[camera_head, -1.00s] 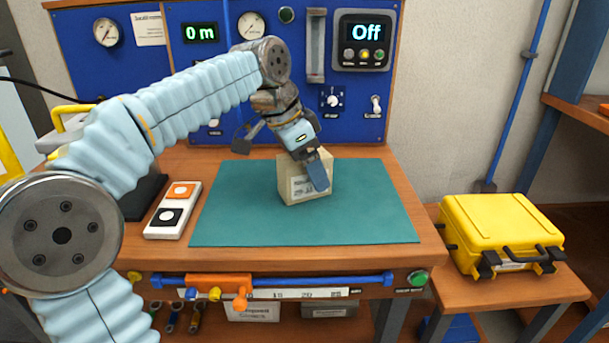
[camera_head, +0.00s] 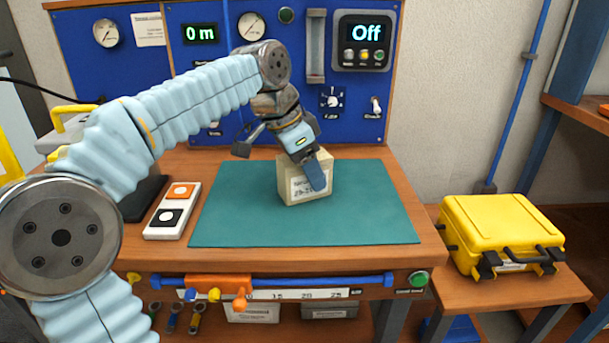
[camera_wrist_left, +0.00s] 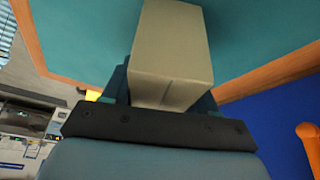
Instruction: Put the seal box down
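The seal box (camera_head: 297,185) is a beige carton with a white printed label on its front. It stands upright on, or just above, the green mat (camera_head: 250,225); I cannot see a clear gap under it. My left gripper (camera_head: 314,172) comes down on it from above, with one blue finger across the front face. In the left wrist view the box (camera_wrist_left: 172,50) sits between the two fingers (camera_wrist_left: 165,95), which appear closed on its sides. The far finger is mostly hidden by the box. My right gripper is not in view.
A blue panel (camera_head: 350,110) with gauges and an "Off" display stands behind the mat. A white two-button box (camera_head: 173,211) is left of the mat. A yellow case (camera_head: 500,230) sits on a side table at right. The mat's front and right are clear.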

